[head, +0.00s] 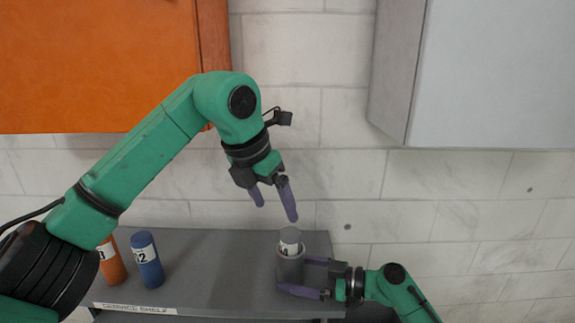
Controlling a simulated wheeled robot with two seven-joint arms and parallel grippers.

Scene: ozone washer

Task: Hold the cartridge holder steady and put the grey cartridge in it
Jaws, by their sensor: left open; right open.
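The grey cartridge (289,236), with a white label, stands upright in the grey cartridge holder (290,267) on the shelf. Its top and part of the label show above the holder's rim; its lower part is hidden inside. My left gripper (276,211) is open and empty above the cartridge, fingers pointing down and apart from it. My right gripper (292,275) is open and comes in from the right at holder height. One finger reaches across the holder's lower front and the other is at its right side. I cannot tell whether either finger touches it.
A blue cartridge (147,262) and an orange cartridge (112,265) stand at the left of the grey shelf (215,265), partly near my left arm. The shelf middle is clear. An orange cabinet (95,65) and a pale grey cabinet (490,75) hang above.

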